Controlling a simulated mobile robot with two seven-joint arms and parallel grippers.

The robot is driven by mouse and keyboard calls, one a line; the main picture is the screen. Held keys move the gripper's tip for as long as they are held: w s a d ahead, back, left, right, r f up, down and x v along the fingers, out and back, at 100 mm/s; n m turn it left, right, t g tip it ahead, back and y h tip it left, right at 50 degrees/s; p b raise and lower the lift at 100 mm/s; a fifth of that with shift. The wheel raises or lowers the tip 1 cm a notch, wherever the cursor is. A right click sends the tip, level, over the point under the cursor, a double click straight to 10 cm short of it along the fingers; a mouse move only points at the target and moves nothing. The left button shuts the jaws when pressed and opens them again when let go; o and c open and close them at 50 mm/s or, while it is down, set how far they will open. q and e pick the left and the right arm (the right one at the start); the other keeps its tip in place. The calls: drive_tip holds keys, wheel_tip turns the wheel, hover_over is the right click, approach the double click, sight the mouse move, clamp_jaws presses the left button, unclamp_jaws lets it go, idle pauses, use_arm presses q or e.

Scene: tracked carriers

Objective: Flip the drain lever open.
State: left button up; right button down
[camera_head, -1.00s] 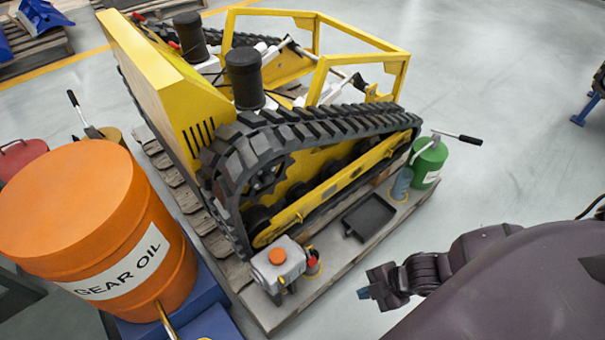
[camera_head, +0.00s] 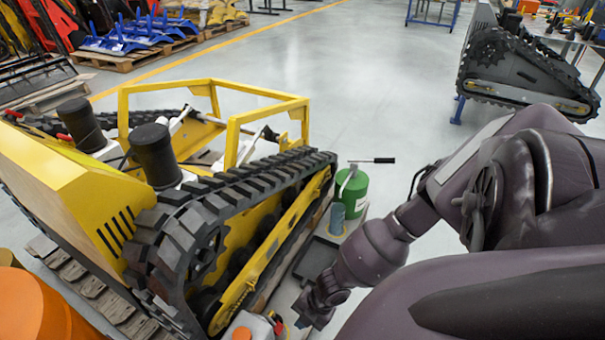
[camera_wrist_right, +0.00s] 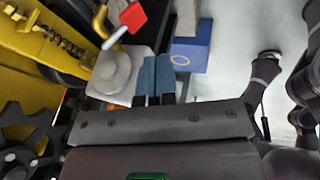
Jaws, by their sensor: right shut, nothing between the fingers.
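In the right wrist view, a red piece (camera_wrist_right: 133,16) sits on a bent yellow pipe (camera_wrist_right: 100,22) at the top. It may be the drain lever, but I cannot tell for sure. My right gripper (camera_wrist_right: 155,72) is shut and empty, its blue fingers side by side below and to the right of the red piece, apart from it in the picture. In the head view, my right gripper (camera_head: 308,316) is low in the middle, beside the pallet's front edge; its fingers are hard to make out there. My left gripper is not in view.
The yellow tracked carrier (camera_head: 80,190) stands on a pallet at left. A grey container with an orange cap (camera_head: 242,333), a black tray (camera_head: 315,258) and a green can (camera_head: 352,195) are near my arm. A blue box (camera_wrist_right: 192,45) lies beyond the fingers. Open floor lies behind.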

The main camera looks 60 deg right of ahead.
sight(279, 332)
use_arm(q)
drive_tip(key=b, duration=0.1)
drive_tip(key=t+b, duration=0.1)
drive_tip(key=b, duration=0.1)
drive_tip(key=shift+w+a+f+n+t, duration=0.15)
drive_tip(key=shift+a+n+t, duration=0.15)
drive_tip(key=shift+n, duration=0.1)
use_arm(e)
drive_tip(key=w+f, duration=0.1)
drive_tip(key=f, duration=0.1)
drive_tip(key=w+a+f, duration=0.1)
drive_tip(key=w+f, duration=0.2)
drive_tip(key=f, duration=0.1)
drive_tip(key=shift+w+a, duration=0.4)
drive_tip(key=shift+a, duration=0.1)
